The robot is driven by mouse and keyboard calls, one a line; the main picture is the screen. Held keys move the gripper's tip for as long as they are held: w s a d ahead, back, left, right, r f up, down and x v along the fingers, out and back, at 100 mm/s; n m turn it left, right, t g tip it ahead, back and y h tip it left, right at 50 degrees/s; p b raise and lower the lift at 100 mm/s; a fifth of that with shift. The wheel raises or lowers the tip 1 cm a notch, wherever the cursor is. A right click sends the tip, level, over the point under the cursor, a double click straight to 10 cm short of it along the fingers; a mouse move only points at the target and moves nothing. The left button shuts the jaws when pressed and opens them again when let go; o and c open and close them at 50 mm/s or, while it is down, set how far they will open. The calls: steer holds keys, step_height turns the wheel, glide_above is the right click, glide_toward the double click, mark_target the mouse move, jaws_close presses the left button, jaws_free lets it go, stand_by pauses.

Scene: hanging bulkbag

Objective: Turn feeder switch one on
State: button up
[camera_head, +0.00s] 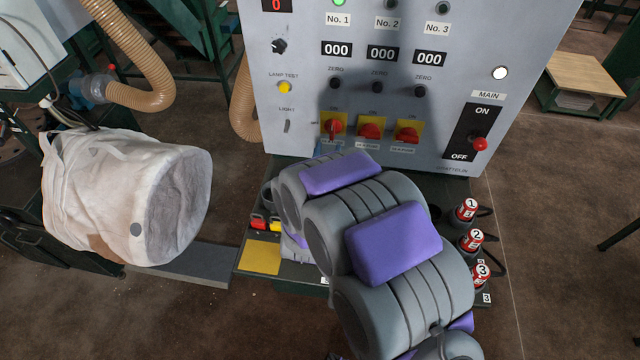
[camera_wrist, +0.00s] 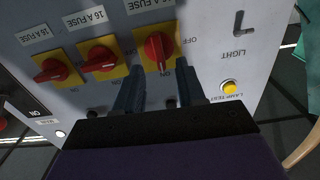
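Feeder switch one (camera_head: 333,125) is a red rotary knob on a yellow plate, leftmost of three on the grey panel in the head view. In the inverted wrist view it is the rightmost knob (camera_wrist: 158,48). Its handle stands upright in line with the ON mark, while the other two knobs, the middle one (camera_head: 370,130) and the right one (camera_head: 407,131), lie sideways. A lamp above No. 1 (camera_head: 340,3) glows green. My gripper (camera_wrist: 159,66) is open, its fingers at either side of knob one; contact cannot be told. My arm hides its lower part in the head view.
The MAIN switch (camera_head: 479,144) is at the panel's right. A yellow lamp test button (camera_head: 285,87) sits to the left. A white bulk bag (camera_head: 125,195) hangs at the left.

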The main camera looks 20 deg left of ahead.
steer(key=p+v, duration=1)
steer(key=v, duration=0.1)
steer(key=shift+s, duration=0.35)
steer(key=shift+f, duration=0.2)
stand_by(0.4)
steer(key=w+d+f+m+g+h+b, duration=0.25)
steer(key=d+m+g, duration=0.25)
steer(key=d+g, duration=0.35)
steer(key=s+d+r+g+b, duration=0.1)
steer(key=s+d+r+g, duration=0.2)
steer(key=s+d, duration=0.5)
steer(key=s+d+r+n+g+h+b, duration=0.1)
steer(key=s+d+r+g+b, duration=0.1)
steer(key=s+d+r+g, duration=0.2)
steer(key=s+d+r+n+g+h+b, duration=0.1)
steer(key=s+d+r+g, duration=0.2)
steer(key=s+d, duration=0.9)
steer(key=s+r, duration=0.3)
steer(key=shift+s+r+g+b, duration=0.3)
steer(key=shift+g, duration=0.05)
